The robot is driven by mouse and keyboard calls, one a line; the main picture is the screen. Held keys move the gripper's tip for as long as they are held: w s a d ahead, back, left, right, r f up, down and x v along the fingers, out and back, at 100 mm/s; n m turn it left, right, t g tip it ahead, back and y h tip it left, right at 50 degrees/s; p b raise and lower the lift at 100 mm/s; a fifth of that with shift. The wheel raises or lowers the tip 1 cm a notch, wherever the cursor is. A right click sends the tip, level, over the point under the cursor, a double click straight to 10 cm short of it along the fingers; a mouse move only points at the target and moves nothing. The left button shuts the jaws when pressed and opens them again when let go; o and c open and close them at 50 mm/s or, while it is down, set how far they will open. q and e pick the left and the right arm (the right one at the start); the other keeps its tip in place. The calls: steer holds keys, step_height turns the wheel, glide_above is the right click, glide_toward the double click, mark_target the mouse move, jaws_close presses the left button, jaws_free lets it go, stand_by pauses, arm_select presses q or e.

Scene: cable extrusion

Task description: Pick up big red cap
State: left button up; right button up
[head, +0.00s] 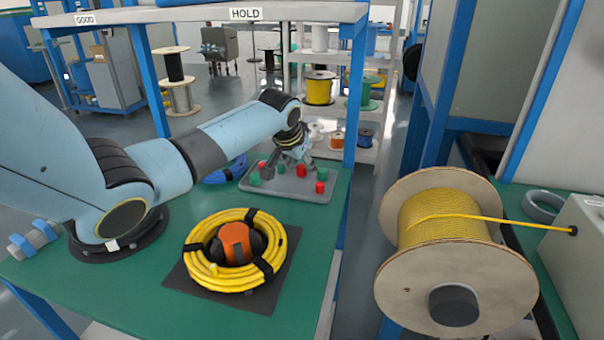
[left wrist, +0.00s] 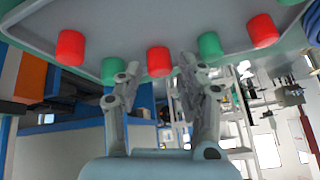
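A grey tray (head: 290,190) at the far end of the green table holds several small red and green caps. My left gripper (head: 287,166) reaches down over this tray. In the left wrist view its two fingers (left wrist: 158,72) are spread apart, with nothing between them that I can see gripped. A red cap (left wrist: 159,61) shows in the gap between the fingertips, a green cap (left wrist: 109,70) beside the left finger and another green cap (left wrist: 210,44) beside the right one. More red caps (left wrist: 71,47) (left wrist: 263,30) stand farther out. I cannot tell which red cap is the big one. My right gripper is not in view.
A yellow cable coil (head: 235,277) lies on a dark mat on the table, with a blue coil (head: 225,172) behind it. A shelf marked HOLD (head: 246,14) stands over the table's far side. A large spool of yellow cable (head: 445,230) is at the right.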

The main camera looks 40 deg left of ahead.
arm_select(q)
steer(key=shift+w+a+f, duration=0.1)
steer(key=shift+w+f, duration=0.15)
steer(key=shift+f, duration=0.3)
steer(key=shift+r, duration=0.1)
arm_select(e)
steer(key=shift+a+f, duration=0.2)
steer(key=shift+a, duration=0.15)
arm_select(q)
steer(key=c, duration=0.4)
steer(key=shift+c, duration=0.2)
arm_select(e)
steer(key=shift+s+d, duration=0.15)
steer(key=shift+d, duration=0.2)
arm_select(q)
step_height(320, 180, up, 10)
steer(key=shift+r+p, duration=0.1)
steer(key=shift+p, duration=0.75)
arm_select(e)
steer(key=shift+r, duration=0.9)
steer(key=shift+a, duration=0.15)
